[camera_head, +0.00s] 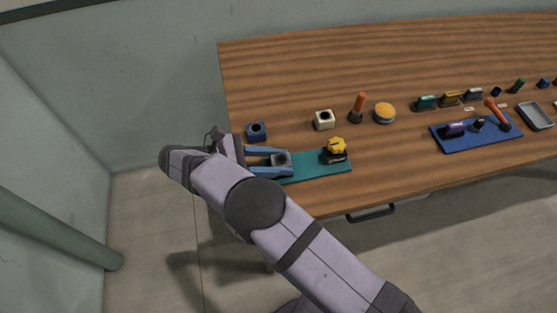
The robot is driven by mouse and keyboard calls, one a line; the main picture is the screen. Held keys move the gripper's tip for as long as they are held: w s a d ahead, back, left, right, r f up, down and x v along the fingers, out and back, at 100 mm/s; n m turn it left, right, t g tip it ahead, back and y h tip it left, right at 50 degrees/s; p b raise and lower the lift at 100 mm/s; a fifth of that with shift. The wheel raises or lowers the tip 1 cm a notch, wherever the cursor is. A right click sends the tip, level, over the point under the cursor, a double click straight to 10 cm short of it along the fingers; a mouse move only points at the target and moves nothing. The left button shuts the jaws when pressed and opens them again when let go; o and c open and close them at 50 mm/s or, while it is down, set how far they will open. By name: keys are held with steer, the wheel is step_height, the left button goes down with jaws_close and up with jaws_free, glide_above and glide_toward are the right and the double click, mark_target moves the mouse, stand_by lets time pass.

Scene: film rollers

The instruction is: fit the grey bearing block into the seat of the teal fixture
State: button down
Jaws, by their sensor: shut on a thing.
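The teal fixture (313,169) is a flat plate near the table's front left edge. My gripper (281,161) reaches in from the left with two blue fingers, over the plate's left end. It is shut on the grey bearing block (281,158), which has a dark round opening on top. I cannot tell whether the block is above the plate or touching it. The seat is not visible; the block, fingers and arm cover the plate's left part.
A yellow and black part (336,150) stands on the plate's right half. Behind are a dark blue block (257,131), a cream block (324,119), an orange-handled tool (359,107) and a round yellow tin (385,112). A blue tray (465,146) lies right.

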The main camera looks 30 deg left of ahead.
steer(key=shift+s+f, duration=0.1)
steer(key=shift+f, duration=0.15)
steer(key=c, duration=1.1)
jaws_free()
steer(key=shift+f, duration=0.1)
steer(key=shift+c, duration=1.3)
steer(key=shift+r+p, duration=0.4)
steer(key=shift+r, duration=0.1)
steer(key=shift+o, duration=0.8)
steer(key=shift+r, duration=0.25)
steer(key=shift+r+p, duration=2.25)
steer(key=shift+r, duration=0.75)
